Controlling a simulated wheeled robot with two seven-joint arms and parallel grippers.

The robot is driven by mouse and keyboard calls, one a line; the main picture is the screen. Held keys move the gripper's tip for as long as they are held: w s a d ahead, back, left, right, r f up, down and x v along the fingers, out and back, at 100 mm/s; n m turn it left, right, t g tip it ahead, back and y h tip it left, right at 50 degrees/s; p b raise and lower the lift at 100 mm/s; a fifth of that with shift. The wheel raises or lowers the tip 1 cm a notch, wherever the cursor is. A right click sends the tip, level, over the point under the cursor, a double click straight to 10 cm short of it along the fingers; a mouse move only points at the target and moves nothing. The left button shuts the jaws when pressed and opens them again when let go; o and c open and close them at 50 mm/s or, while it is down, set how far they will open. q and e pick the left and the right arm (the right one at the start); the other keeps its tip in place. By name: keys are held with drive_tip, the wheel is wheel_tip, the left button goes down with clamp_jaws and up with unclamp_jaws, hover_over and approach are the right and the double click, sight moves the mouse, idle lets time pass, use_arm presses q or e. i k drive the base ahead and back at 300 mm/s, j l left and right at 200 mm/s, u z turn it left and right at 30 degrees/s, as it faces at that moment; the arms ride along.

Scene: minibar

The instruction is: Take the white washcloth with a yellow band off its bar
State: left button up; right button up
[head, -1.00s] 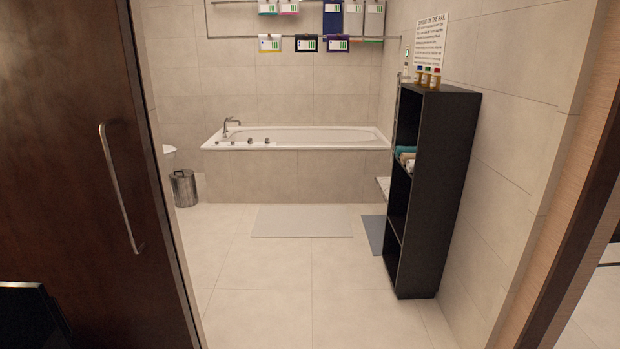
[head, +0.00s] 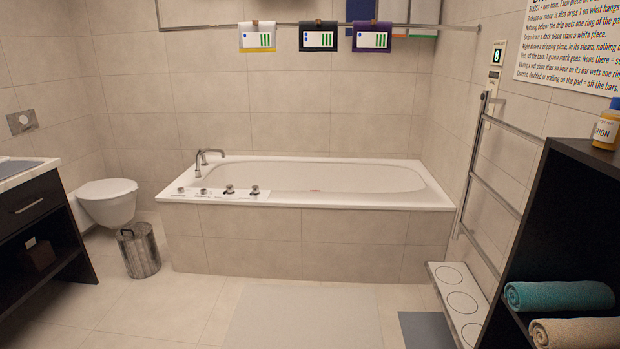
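A small white washcloth (head: 258,37) with a yellow band along its lower edge hangs on the lower bar (head: 210,27) above the bathtub. It is the leftmost of three small cloths there. Each cloth carries a blue mark and green marks. Neither of my grippers is in view.
The bathtub (head: 300,228) stands between me and the bar. A dark shelf (head: 575,200) with rolled towels is close on the right, near a wall rack (head: 492,190). A toilet (head: 108,200) and bin (head: 138,250) are left. The mat (head: 303,318) lies on clear floor.

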sight(256, 36)
drive_tip(key=i+u, duration=0.2)
drive_tip(key=i, duration=0.55)
drive_tip(key=i+u, duration=0.25)
drive_tip(key=i, duration=0.45)
drive_tip(key=i+l+u, duration=0.2)
drive_tip(key=i, duration=0.55)
